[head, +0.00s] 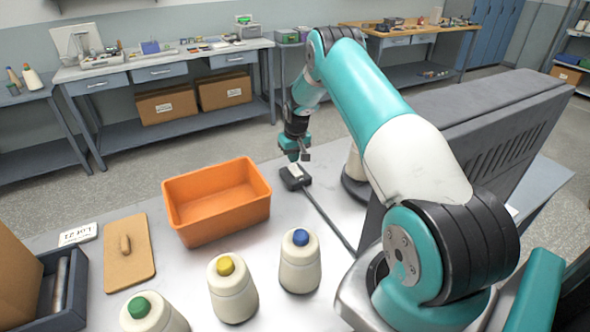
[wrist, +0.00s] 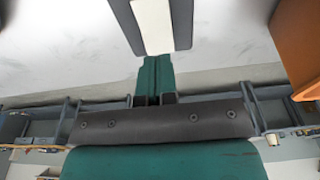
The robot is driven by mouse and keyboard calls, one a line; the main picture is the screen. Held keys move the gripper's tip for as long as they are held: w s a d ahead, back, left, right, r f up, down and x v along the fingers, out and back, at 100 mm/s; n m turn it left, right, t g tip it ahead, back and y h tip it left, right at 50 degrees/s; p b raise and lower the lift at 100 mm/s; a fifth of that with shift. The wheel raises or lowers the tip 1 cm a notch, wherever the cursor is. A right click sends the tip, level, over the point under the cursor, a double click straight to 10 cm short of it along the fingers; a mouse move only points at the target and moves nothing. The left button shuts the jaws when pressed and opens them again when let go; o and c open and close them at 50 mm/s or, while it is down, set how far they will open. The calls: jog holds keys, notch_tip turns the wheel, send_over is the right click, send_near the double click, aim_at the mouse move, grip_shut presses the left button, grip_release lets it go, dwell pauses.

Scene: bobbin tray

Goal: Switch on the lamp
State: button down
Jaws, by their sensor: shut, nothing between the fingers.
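A dark switch box (head: 291,184) with a white rocker plate lies on the grey table, a cable running from it toward the lower right. It also shows at the top of the wrist view (wrist: 122,14), with its white plate (wrist: 152,24) facing the camera. My gripper (head: 300,157) is just above the far side of the switch box. In the wrist view its teal fingers (wrist: 154,62) are together, empty, and overlap the plate's near end; I cannot tell whether they touch it. A white body on a dark round base (head: 354,188), perhaps the lamp, stands partly hidden behind my arm.
An orange bin (head: 217,228) stands left of the switch. Bobbins with blue (head: 300,264), yellow (head: 232,290) and green (head: 152,315) tops stand in front. A tan board (head: 128,262) lies at left. A large dark panel (head: 480,140) stands at right.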

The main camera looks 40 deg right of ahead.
aim_at(293, 166)
jog(key=shift+f+b, duration=0.95)
jog(key=shift+f, duration=0.2)
dwell(0.6)
jog(key=shift+r, duration=0.2)
jog(key=shift+r+p, duration=1.75)
jog(key=shift+r, duration=1.65)
